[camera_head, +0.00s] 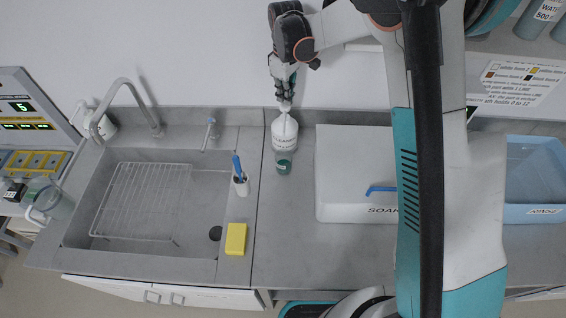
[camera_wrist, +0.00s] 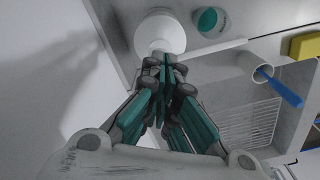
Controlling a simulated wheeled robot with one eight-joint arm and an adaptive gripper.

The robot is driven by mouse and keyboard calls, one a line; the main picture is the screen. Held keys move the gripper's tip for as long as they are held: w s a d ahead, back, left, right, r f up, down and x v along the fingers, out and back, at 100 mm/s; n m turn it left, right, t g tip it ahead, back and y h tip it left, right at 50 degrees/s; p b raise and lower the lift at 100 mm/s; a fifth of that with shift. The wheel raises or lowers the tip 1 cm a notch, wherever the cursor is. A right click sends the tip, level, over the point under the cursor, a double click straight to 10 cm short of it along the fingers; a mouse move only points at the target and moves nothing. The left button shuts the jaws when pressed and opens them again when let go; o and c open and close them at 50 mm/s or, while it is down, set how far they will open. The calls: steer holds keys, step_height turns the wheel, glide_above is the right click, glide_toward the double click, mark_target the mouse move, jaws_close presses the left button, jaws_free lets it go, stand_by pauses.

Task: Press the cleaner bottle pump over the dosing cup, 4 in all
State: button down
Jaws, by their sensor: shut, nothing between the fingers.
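The white cleaner bottle (camera_head: 285,133) stands upright on the counter right of the sink. Its label is only partly legible. It also shows in the wrist view (camera_wrist: 157,30), with its white pump spout (camera_wrist: 215,48) pointing to the right there. The small teal dosing cup (camera_head: 283,164) stands just in front of the bottle, below the spout; the wrist view shows it too (camera_wrist: 209,20). My gripper (camera_head: 286,104) is shut and empty, directly above the pump head. In the wrist view my fingertips (camera_wrist: 167,62) overlap the pump top; I cannot tell whether they touch it.
A sink (camera_head: 200,262) with a wire rack (camera_head: 145,200) lies to the left. A holder with a blue-handled brush (camera_head: 239,178) and a yellow sponge (camera_head: 236,239) sit near its right edge. A white SOAK box (camera_head: 345,170) stands to the right. The counter in front of the cup is clear.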

steer(key=shift+f+b, duration=1.1)
steer(key=shift+f, duration=0.45)
steer(key=shift+r, duration=0.1)
steer(key=shift+r+p, duration=0.75)
steer(key=shift+r, duration=0.95)
steer(key=shift+f, duration=0.15)
